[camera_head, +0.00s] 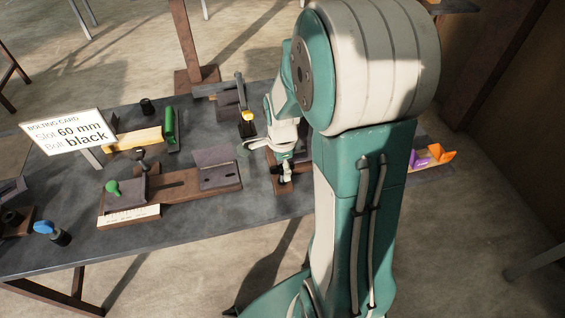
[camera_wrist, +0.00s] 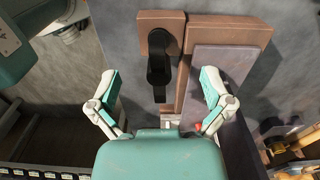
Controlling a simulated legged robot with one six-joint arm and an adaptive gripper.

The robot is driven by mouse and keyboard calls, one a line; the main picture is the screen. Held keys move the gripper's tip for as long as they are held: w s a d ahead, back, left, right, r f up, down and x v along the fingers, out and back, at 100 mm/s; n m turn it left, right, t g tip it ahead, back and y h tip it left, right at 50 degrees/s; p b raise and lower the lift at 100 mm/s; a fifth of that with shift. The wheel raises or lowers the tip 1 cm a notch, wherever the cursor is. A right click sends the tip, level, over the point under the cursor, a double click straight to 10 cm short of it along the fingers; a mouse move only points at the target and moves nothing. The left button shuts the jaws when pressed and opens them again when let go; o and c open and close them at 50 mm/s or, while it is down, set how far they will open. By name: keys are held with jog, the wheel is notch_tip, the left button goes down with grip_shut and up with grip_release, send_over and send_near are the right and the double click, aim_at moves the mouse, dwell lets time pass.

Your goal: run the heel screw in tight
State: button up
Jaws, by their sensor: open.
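My gripper (camera_wrist: 158,80) is open, its two green-and-white fingers spread wide in the wrist view. Between them, in the picture, is a black handle-like part (camera_wrist: 158,68) on a brown block (camera_wrist: 148,22). I take it to be the heel screw but cannot tell for sure. No finger visibly touches it, and its height relative to the fingertips is unclear. A flat grey plate (camera_wrist: 222,65) on a brown base lies by the right finger. In the head view my gripper (camera_head: 285,174) is low over the bench's right part, and my arm hides much around it.
The dark bench (camera_head: 180,240) carries a slotted fixture (camera_head: 200,194), a green knob (camera_head: 112,187), a blue knob (camera_head: 43,227) and a yellow knob (camera_head: 247,115). A card (camera_head: 70,132) reads "Slot 60 mm", "Bolt: black". Orange and purple parts (camera_head: 441,153) lie right of my arm.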

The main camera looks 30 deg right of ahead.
jog(key=shift+r, duration=3.5)
jog(key=shift+a+r, duration=0.1)
jog(key=shift+r, duration=0.05)
jog(key=s+a+r+n+t, duration=0.5)
jog(key=s+a+r+n, duration=0.5)
jog(key=n, duration=1)
notch_tip(320, 180, up, 3)
jog(key=s, duration=0.2)
jog(key=shift+s+a+n+t, duration=0.3)
jog(key=shift+s+a+n, duration=0.05)
jog(key=shift+n, duration=0.05)
